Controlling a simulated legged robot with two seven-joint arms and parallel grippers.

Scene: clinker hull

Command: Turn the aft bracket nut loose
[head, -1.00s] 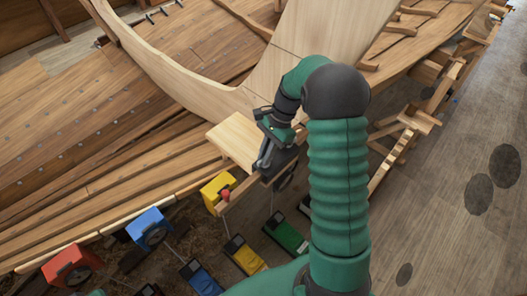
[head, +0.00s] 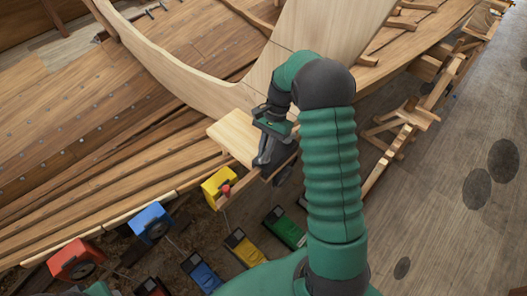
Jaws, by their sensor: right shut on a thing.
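My right gripper (head: 266,158) reaches down to the outer end of a pale wooden board (head: 235,134) beside the hull. Its fingers are shut at a dark bracket (head: 284,172) under the board's right end. The aft bracket nut is hidden behind the fingers, so its angle cannot be read. The green and black right arm covers much of the area right of the bracket. My left gripper is out of view.
A yellow box (head: 216,186), a blue box (head: 148,222) and a red box (head: 73,259) stand along the planked hull (head: 90,170). Several coloured clamp-like pieces lie below them.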

